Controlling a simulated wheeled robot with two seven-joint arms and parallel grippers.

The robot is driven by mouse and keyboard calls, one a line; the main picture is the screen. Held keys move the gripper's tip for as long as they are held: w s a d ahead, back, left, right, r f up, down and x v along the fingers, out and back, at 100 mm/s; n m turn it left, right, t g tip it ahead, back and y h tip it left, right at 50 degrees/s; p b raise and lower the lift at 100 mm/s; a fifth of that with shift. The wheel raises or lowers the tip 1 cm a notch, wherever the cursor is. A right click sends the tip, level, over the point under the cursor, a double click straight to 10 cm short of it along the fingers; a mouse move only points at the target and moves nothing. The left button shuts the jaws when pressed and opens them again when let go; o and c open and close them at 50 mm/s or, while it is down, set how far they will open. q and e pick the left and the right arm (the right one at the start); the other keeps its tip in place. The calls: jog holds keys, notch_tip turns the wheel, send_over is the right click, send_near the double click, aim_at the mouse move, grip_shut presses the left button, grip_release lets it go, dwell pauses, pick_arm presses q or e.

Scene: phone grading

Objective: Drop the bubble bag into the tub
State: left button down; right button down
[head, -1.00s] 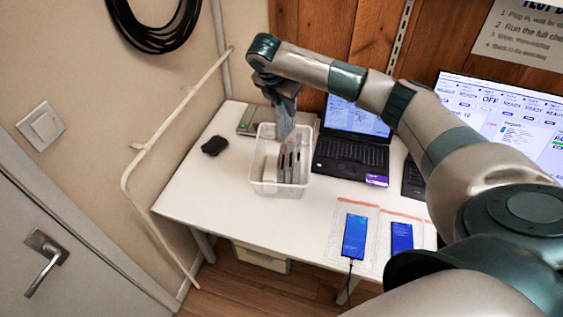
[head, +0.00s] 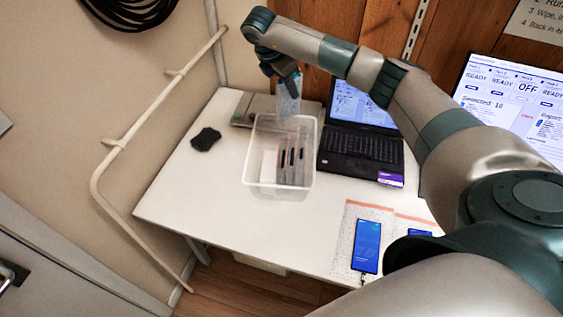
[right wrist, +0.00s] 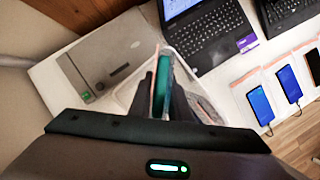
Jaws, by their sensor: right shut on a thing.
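The bubble bag (head: 289,98) hangs upright from my right gripper (head: 284,76), a clear sleeve with a bluish look. My right gripper is shut on its upper end. The bag's lower end is over the back part of the clear tub (head: 264,187), near the rear rim; I cannot tell whether it touches. The tub stands on the white table and holds several slim dark-edged items (head: 290,157) standing side by side. In the right wrist view the bag (right wrist: 162,88) shows teal and pinkish between the dark fingers, which partly hide the tub. My left gripper is not in view.
An open laptop (head: 361,146) stands right of the tub. A grey box (head: 252,108) lies behind it and a black pad (head: 205,139) to its left. A phone (head: 367,246) lies on a bubble bag at the front right. The front left of the table is clear.

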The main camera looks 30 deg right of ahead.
aim_at(289, 104)
dwell(0.4)
jog(key=shift+f+b, duration=0.85)
jog(key=shift+f, duration=1.05)
jog(key=shift+f+b, duration=0.45)
jog(key=shift+f, duration=0.7)
jog(key=c, duration=1.6)
grip_release()
jog(key=shift+o, duration=0.2)
